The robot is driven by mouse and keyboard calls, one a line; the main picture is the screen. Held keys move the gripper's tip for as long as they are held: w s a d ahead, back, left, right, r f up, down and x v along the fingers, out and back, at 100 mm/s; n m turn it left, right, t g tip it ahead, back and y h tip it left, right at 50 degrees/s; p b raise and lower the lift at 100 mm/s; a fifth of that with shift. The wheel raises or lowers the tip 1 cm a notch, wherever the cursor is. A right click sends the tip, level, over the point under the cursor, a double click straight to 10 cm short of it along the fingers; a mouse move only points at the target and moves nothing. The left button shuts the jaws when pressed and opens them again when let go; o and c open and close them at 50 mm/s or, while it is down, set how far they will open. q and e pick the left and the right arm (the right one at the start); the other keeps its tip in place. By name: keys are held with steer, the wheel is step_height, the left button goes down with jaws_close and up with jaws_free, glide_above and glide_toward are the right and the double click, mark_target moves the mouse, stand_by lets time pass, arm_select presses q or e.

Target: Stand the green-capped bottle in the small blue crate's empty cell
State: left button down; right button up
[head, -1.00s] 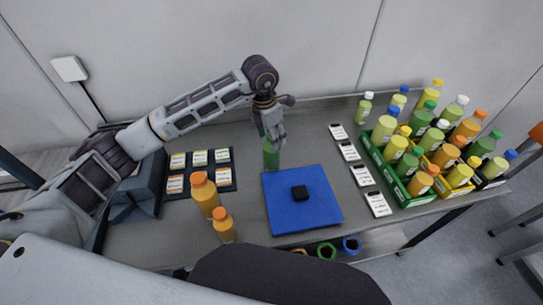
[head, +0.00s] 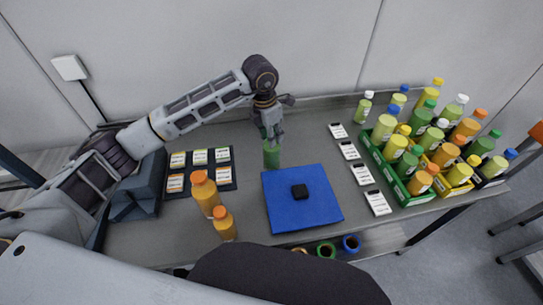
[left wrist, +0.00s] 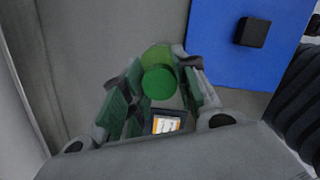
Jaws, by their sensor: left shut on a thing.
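My left gripper (head: 271,137) is shut on the green-capped bottle (head: 271,158), behind the blue mat's far left corner. In the left wrist view the round green cap (left wrist: 159,82) shows between the fingers of the left gripper (left wrist: 158,95). The fingers hide part of the bottle, and I cannot tell whether its base touches the table. I cannot make out a small blue crate with an empty cell. My right gripper is not in view.
A flat blue mat (head: 285,215) bears a black block (head: 299,191). Two orange bottles (head: 205,193) (head: 224,224) stand left of it. A dark card tray (head: 221,184) lies at left. Crates of bottles, one green (head: 398,187), stand at right beside several white cards (head: 362,176).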

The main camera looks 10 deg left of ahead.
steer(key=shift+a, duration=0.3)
arm_select(q)
steer(key=shift+w+r, duration=0.1)
steer(key=shift+r, duration=0.35)
step_height(320, 180, up, 7)
steer(key=shift+r+b, duration=0.15)
steer(key=shift+b, duration=0.45)
steer(key=shift+r, duration=0.8)
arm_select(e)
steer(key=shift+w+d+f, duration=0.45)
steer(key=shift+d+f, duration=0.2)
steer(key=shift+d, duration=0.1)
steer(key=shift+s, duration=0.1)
